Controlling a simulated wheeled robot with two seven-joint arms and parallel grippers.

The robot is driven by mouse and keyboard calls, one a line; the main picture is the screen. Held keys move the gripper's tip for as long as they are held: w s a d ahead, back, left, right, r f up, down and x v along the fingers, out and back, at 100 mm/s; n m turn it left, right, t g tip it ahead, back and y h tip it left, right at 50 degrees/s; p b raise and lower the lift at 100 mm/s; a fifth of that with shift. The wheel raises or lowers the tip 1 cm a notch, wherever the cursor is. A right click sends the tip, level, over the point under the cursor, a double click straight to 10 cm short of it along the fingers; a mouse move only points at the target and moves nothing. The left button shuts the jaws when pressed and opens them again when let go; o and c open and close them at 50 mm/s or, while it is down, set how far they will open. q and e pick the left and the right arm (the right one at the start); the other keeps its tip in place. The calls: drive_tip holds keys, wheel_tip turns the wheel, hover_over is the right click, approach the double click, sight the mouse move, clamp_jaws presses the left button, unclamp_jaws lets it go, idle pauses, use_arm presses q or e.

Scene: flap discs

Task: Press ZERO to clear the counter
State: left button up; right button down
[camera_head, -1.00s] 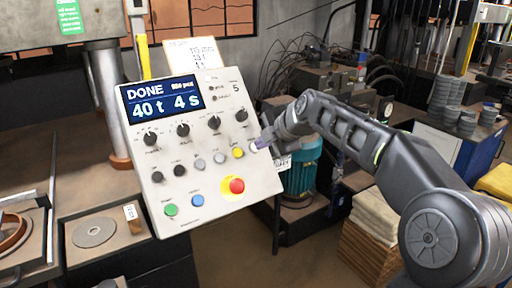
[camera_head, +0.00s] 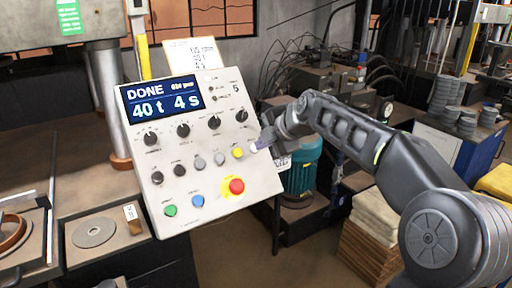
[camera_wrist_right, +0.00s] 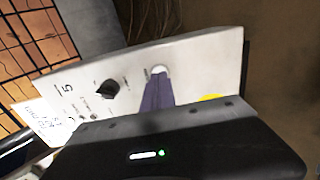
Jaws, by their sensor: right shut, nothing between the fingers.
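The grey control panel (camera_head: 210,205) stands tilted in the middle of the head view. Its screen (camera_head: 161,97) reads DONE, 40 t and 4 s; the small count at its upper right is hard to read. A white button (camera_head: 253,148) sits at the right end of the row, right of the yellow one; its label is not readable. My right gripper (camera_head: 259,146) is shut and empty, its purplish fingertips at the white button. In the right wrist view the fingertips (camera_wrist_right: 159,78) overlap the white button's (camera_wrist_right: 160,70) lower edge; I cannot tell whether they touch. My left gripper is not in view.
The yellow button (camera_head: 238,153) is close to my fingertips. A red emergency button (camera_head: 236,186) is below, with green (camera_head: 170,210) and blue (camera_head: 197,201) buttons lower left. A black knob (camera_wrist_right: 108,89) is nearby. A teal motor (camera_head: 303,170) stands behind the panel's right edge.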

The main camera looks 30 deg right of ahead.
drive_tip(key=shift+b+x, duration=0.5)
drive_tip(key=shift+x, duration=0.35)
idle(0.7)
drive_tip(key=shift+w+f+b, duration=0.1)
drive_tip(key=shift+b, duration=0.25)
idle(0.4)
idle(0.5)
drive_tip(key=v, duration=0.8)
drive_tip(key=shift+p, duration=0.3)
idle(0.5)
